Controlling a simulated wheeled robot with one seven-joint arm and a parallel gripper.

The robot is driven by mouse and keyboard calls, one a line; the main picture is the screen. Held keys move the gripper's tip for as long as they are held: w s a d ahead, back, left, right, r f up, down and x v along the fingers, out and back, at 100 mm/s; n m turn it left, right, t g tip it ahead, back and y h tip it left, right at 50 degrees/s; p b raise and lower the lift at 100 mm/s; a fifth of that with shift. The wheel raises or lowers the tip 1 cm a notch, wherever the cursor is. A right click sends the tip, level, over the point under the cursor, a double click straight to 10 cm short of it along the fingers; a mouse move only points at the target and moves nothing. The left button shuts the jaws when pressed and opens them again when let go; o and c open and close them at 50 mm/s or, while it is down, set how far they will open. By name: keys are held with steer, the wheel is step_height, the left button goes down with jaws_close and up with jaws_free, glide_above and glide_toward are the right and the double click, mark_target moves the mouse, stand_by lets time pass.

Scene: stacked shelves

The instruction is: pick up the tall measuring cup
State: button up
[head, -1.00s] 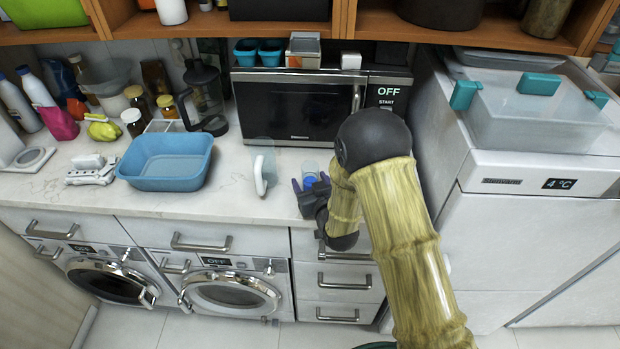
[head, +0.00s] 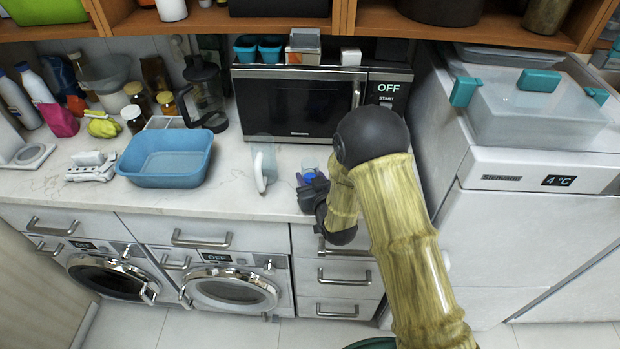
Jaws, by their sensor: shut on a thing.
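My gripper (head: 309,183) is low over the counter's front right part, in front of the microwave. It is shut on a small clear cup with blue in it (head: 308,171), which looks like the tall measuring cup. My gripper and arm hide much of the cup, so I cannot tell whether its base touches the counter. A clear jug with a white handle (head: 262,170) stands a little to the left, apart from my gripper.
A blue basin (head: 166,178) and a white gadget (head: 91,167) are further left on the white counter (head: 225,190). A white fridge (head: 540,220) is close on the right.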

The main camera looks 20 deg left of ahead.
steer(key=shift+r, duration=0.25)
step_height(320, 180, up, 9)
steer(key=b, duration=0.1)
steer(key=shift+r+b, duration=0.2)
steer(key=shift+b, duration=0.2)
stand_by(0.6)
stand_by(0.4)
